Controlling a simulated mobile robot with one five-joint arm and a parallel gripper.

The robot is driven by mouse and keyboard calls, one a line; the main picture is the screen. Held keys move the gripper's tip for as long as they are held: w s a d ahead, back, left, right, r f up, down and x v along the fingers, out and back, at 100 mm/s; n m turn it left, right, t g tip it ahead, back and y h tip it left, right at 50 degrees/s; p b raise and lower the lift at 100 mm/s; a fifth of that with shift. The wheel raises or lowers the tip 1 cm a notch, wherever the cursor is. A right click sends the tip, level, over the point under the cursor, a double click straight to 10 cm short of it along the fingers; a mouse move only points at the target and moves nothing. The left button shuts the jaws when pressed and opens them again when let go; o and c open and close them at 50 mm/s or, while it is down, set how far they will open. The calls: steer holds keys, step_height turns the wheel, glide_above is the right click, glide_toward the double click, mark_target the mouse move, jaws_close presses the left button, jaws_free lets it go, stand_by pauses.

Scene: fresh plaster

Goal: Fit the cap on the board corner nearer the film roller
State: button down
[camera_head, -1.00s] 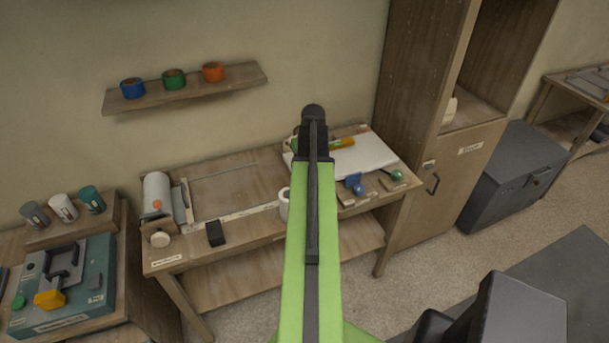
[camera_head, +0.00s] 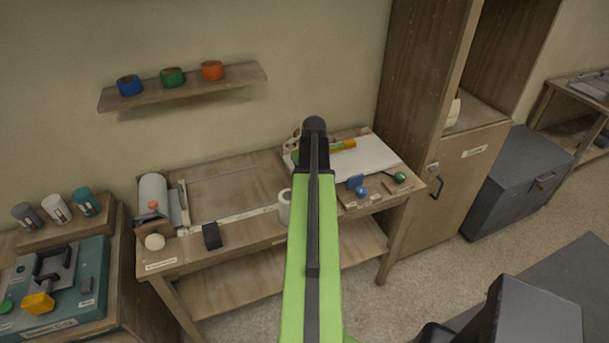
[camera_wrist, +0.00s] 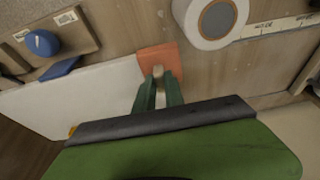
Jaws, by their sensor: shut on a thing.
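The white board (camera_head: 372,156) lies flat at the right of the workbench and also shows in the wrist view (camera_wrist: 85,100). The orange cap (camera_wrist: 156,57) is at the board's end beside the white tape roll; I cannot tell if it is seated on the corner or only above it. My gripper (camera_wrist: 158,80) has green fingers closed around the cap's pale stub. In the head view my arm hides the fingers and cap. The film roller (camera_head: 153,190) looks like the white cylinder at the bench's left end.
The white tape roll (camera_wrist: 212,18) stands close to the cap. A blue knob (camera_wrist: 42,43) on a wooden block and a blue plate (camera_wrist: 60,68) are at the board's edge. A black block (camera_head: 212,236) sits at the bench front. A tall cabinet (camera_head: 450,190) stands right of the bench.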

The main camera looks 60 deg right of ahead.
steer(key=c, duration=1.4)
jaws_free()
steer(key=shift+c, duration=0.2)
steer(key=shift+r, duration=0.1)
steer(key=shift+r+p, duration=0.45)
steer(key=shift+p, duration=0.1)
steer(key=p+v, duration=1.1)
steer(key=v, duration=0.1)
steer(key=shift+p, duration=0.4)
